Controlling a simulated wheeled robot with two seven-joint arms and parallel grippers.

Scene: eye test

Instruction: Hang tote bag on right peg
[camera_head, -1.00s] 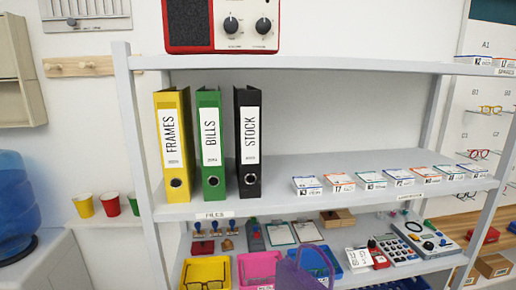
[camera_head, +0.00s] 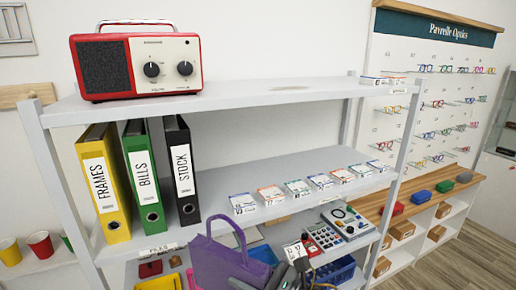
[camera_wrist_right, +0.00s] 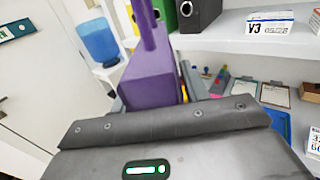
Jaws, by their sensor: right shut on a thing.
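The purple tote bag (camera_head: 218,264) is at the lower middle of the head view, in front of the shelf unit, its handle loop upward. My right gripper (camera_head: 262,277) is shut on the bag at its right side; its fingertips are partly hidden. In the right wrist view the bag (camera_wrist_right: 150,78) stands up beyond the grey gripper (camera_wrist_right: 170,132). The wooden peg rail (camera_head: 22,95) is on the wall at the far left of the head view, left of the shelf unit and apart from the bag. The right peg is hard to make out. My left gripper is not in view.
The shelf unit (camera_head: 240,107) stands between the bag and the wall. Cups (camera_head: 40,243) stand at the lower left. Open floor (camera_head: 480,262) shows at right.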

